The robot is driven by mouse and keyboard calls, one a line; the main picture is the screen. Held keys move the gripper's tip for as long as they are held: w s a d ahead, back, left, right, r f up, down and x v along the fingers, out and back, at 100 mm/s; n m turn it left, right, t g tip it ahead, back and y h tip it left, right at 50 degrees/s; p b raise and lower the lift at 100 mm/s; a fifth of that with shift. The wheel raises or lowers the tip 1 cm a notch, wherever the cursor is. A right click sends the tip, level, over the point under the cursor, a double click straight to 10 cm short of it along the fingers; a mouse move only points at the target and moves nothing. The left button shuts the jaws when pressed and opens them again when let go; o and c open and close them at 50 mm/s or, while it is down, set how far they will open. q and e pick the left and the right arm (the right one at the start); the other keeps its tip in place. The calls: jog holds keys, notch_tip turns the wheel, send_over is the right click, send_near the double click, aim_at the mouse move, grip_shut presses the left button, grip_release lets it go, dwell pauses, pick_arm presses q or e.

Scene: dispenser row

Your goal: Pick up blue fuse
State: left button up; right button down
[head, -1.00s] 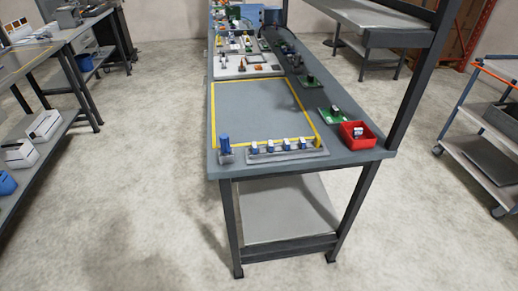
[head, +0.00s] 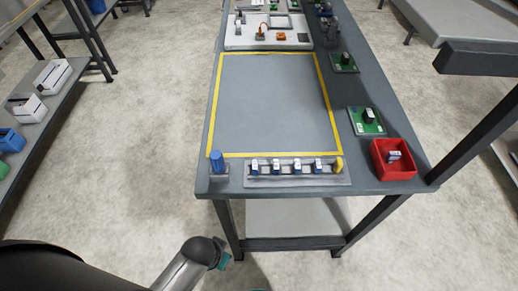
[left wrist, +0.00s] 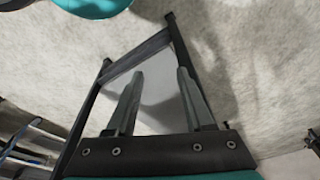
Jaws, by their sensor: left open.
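A blue cylinder (head: 217,158) stands upright in a small grey holder (head: 218,178) at the table's near left corner. Beside it, a grey rack (head: 300,179) holds several small blue-and-white pieces (head: 286,168) in a row, with a yellow piece (head: 339,164) at its right end. I cannot tell for certain which of these is the blue fuse. My left gripper (left wrist: 160,75) is open and empty in the left wrist view, with the table's legs and lower shelf beyond its fingers. In the head view my left arm is below the table's near edge. My right gripper is not in view.
A yellow-bordered area (head: 275,105) on the table is empty. A red bin (head: 393,160) with a small item inside and green boards (head: 366,121) line the right side. A white tray (head: 268,35) lies farther back. A dark post rises at the right.

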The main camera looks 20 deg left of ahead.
pick_arm(q)
jog(key=w+d+r+m+t+h+p, duration=0.1)
jog(key=w+d+r+m+p, duration=0.15)
jog(key=r, duration=0.75)
jog(key=w+d+r+m+h+p, duration=0.15)
jog(key=w+r, duration=0.25)
jog(key=r, duration=0.6)
jog(key=w+d+r+m+h+p, duration=0.15)
jog(key=w+d+r+m, duration=0.35)
jog(key=d+r+m, duration=0.65)
jog(key=w+a+r+m+g+y, duration=0.25)
jog(key=w+a+m, duration=0.2)
jog(key=m, duration=0.65)
jog(key=m+y, duration=0.2)
jog(key=m, duration=0.2)
send_over(255, 165)
jog(key=shift+g, duration=0.45)
notch_tip(255, 165, down, 8)
jog(key=shift+s+r, duration=0.15)
jog(key=shift+w+f, duration=0.2)
jog(key=shift+f, duration=2.7)
grip_shut()
